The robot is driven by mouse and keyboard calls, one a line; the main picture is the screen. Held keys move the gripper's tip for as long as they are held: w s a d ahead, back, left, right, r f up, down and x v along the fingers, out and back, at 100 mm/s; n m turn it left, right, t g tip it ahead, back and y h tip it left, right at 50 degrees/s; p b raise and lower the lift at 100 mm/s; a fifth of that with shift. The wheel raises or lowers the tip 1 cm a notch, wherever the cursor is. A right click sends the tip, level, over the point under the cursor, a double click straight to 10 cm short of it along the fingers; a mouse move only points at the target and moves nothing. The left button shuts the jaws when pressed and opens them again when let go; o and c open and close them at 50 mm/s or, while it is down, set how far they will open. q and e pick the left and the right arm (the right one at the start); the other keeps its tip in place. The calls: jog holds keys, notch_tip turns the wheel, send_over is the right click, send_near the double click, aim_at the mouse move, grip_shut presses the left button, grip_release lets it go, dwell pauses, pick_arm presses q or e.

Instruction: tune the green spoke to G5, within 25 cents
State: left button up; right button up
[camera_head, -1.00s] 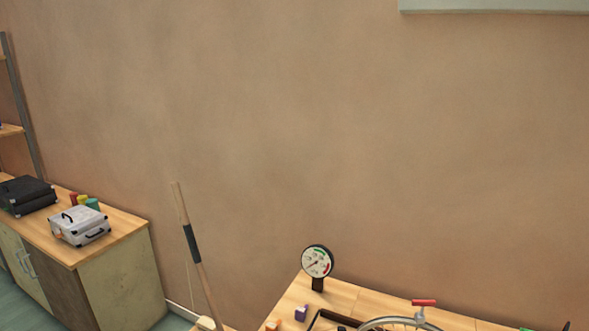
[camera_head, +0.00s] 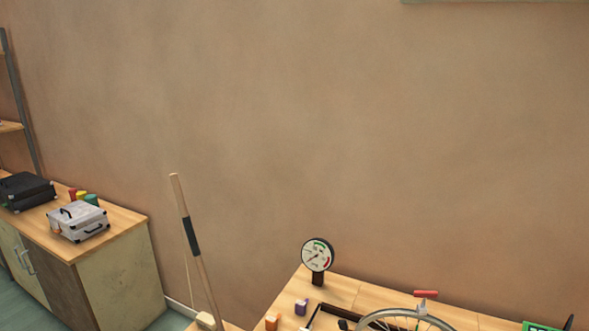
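A spoked wheel (camera_head: 372,318) shows at the bottom edge, on the wooden workbench (camera_head: 343,287); only its upper rim and a few spokes are in view. A red-handled tool or grip (camera_head: 426,293) stands at the top of the rim. I cannot make out a green spoke. A round dial gauge (camera_head: 317,255) stands on a black post at the bench's back left; its dial has green and red marks and a needle, too small to read. Neither of my grippers is in view.
A purple block (camera_head: 301,307) and an orange block (camera_head: 272,322) lie left of the wheel. A green-framed panel (camera_head: 541,327) is at the bottom right. A wooden pole (camera_head: 194,245) stands left of the bench. A cabinet (camera_head: 118,270) bears a silver case (camera_head: 78,221) and a black case (camera_head: 27,192).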

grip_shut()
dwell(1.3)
